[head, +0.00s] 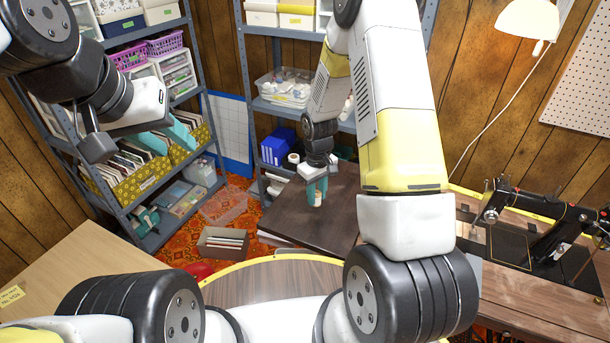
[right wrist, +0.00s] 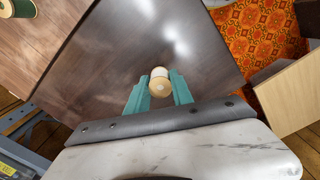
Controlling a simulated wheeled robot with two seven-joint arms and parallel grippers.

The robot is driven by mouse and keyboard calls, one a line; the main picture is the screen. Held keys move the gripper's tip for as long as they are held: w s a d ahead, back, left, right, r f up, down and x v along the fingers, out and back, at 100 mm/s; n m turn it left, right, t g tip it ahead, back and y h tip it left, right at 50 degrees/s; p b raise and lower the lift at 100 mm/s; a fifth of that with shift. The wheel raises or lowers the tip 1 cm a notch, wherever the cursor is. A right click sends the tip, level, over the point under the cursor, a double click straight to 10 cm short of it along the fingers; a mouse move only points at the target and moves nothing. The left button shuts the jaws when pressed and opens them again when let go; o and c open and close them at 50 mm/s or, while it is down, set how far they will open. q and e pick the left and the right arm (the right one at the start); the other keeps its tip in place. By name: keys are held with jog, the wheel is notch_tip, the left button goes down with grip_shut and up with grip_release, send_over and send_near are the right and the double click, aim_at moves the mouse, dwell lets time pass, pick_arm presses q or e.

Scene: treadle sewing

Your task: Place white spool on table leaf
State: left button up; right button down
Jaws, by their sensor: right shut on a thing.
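The white spool (right wrist: 160,80), with pale wooden ends, is between the teal fingers of my right gripper (right wrist: 158,92) in the right wrist view. In the head view my right gripper (head: 317,188) points down, shut on the spool (head: 318,199), whose lower end shows below the fingertips. The dark brown table leaf (head: 283,212) lies under it, and the leaf (right wrist: 115,55) also fills much of the wrist view. I cannot tell whether the spool touches the leaf. My left gripper (head: 178,137) is raised at the upper left, apparently open and empty, before the shelves.
A green spool (right wrist: 18,8) stands on wood at the wrist view's upper left. A black sewing machine (head: 555,235) is at the right. A box of papers (head: 222,242) sits on the floor left of the leaf. Metal shelves (head: 250,75) stand behind. Much of the leaf is bare.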

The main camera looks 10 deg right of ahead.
jog(key=w, duration=0.3)
jog(key=shift+w+a+f, duration=0.2)
jog(key=shift+w+a, duration=0.2)
jog(key=shift+w+f, duration=0.2)
jog(key=shift+f, duration=1.55)
jog(key=c, duration=1.1)
grip_release()
jog(key=shift+f, duration=0.1)
